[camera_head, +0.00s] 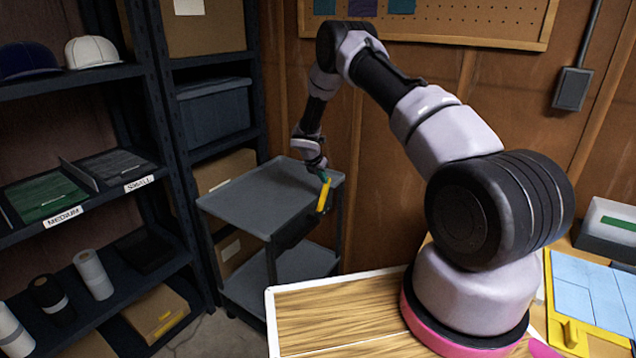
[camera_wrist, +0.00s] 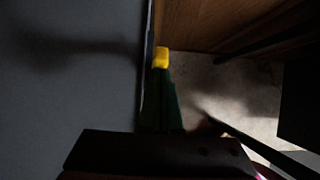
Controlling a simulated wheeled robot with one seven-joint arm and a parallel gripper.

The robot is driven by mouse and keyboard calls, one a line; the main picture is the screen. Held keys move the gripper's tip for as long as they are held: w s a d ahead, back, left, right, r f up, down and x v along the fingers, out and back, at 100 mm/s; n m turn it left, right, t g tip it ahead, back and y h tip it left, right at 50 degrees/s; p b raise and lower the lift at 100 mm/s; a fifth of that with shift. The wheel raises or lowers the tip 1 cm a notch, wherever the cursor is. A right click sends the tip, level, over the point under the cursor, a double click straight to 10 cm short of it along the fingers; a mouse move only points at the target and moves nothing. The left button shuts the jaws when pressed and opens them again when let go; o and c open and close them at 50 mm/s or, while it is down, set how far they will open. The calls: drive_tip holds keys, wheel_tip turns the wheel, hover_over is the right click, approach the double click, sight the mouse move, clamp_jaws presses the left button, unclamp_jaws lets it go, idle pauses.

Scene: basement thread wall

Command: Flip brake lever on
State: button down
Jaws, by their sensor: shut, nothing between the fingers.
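My gripper (camera_head: 322,176) is at the right edge of the grey two-shelf cart (camera_head: 262,196), pointing down. Its green fingers are shut, with nothing seen between them. A yellow piece (camera_head: 324,197) shows at the end of the green fingers, beside the cart's edge. In the wrist view, the green fingers (camera_wrist: 161,88) run along the dark cart edge, with the yellow piece (camera_wrist: 161,58) at their end. I cannot tell whether this yellow piece is the brake lever or my fingertips. No other brake lever can be made out on the cart.
A wooden wall stands behind the cart. Dark shelving (camera_head: 165,140) with caps, folded cloth and rolls is on the left. A wood-topped table (camera_head: 330,312) is in front. The cart's top is bare; floor shows beside it in the wrist view.

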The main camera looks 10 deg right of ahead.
drive_tip(key=shift+w+d+f, duration=0.25)
drive_tip(key=shift+w+d, duration=0.25)
drive_tip(key=shift+w+d+f, duration=0.2)
drive_tip(key=shift+w+d, duration=0.3)
drive_tip(key=shift+w+d+f, duration=0.1)
drive_tip(key=shift+d, duration=0.05)
drive_tip(key=shift+w+d, duration=0.1)
drive_tip(key=shift+d, duration=0.15)
drive_tip(key=s+a+r, duration=0.2)
drive_tip(key=a+r, duration=0.1)
drive_tip(key=shift+s+r, duration=0.15)
wheel_tip(320, 180, up, 9)
hover_over(322, 195)
drive_tip(key=shift+s+r, duration=0.1)
drive_tip(key=shift+r, duration=0.05)
